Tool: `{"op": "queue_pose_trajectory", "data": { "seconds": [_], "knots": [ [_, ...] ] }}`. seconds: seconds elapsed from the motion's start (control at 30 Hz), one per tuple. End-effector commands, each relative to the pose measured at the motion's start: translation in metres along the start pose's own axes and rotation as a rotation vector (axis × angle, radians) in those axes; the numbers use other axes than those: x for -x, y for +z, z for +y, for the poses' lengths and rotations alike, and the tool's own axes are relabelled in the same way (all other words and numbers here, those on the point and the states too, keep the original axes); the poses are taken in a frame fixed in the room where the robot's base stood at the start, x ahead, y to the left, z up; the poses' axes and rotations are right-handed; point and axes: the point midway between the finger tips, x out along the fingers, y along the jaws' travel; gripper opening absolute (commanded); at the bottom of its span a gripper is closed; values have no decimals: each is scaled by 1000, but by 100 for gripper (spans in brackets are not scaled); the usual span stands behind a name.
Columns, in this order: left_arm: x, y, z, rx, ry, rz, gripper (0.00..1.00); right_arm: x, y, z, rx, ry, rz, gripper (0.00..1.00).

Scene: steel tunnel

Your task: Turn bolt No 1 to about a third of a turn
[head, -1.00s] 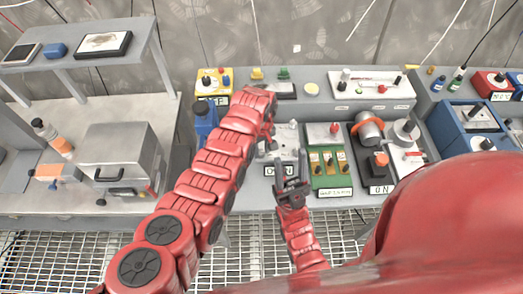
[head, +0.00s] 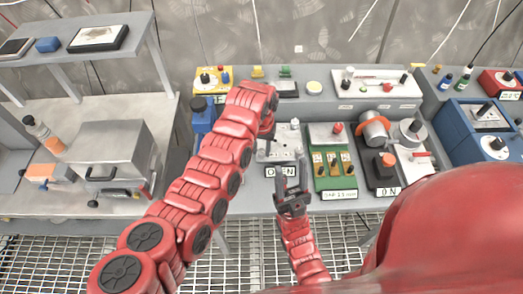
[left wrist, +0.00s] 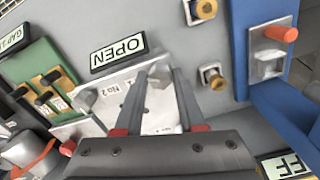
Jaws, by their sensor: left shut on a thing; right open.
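A pale steel bolt plate (left wrist: 112,100) lies on the grey bench beside an OPEN sign (left wrist: 118,52). A label reading No 2 is on it, near a bolt head (left wrist: 84,101) left of my fingers. My left gripper (left wrist: 162,76) has its fingertips over the plate, shut on a small grey piece, apparently bolt No 1, which the fingers mostly hide. Its mark is not readable. In the head view the plate (head: 285,150) is partly behind my left arm. My right gripper (head: 291,190) is open and empty in front of the OPEN sign, at the bench's front edge.
A green gap box (head: 333,180) stands right of the plate, with an orange-ringed cylinder (head: 374,130) beyond it. A blue frame (left wrist: 240,45) and brass fitting (left wrist: 213,77) are close to my left fingers.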

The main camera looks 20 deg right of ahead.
Motion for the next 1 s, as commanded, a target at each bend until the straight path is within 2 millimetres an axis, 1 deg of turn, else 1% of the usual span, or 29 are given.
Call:
{"op": "queue_pose_trajectory", "data": {
  "seconds": [0.2, 0.57, 0.6, 0.73, 0.77, 1.0],
  "knots": [
    [-1, 1, 0, -31, 0, -3, 0, 2, 0, 0, 0, 0, 0, 50],
    [-1, 1, 0, -35, 0, -3, 0, 2, 0, 0, 0, 0, 0, 50],
    [-1, 1, 0, -35, 0, -3, 42, 2, 0, 0, 0, 0, 0, 50],
    [-1, 1, 0, -34, 0, -2, 66, 2, 0, 0, 0, 0, 0, 50],
    [0, 1, 0, -34, 0, -2, 69, 2, 0, 0, 0, 0, 0, 50],
    [0, 0, 0, -34, 0, -1, 69, 3, 0, 0, 0, 0, 0, 50]
  ]
}}
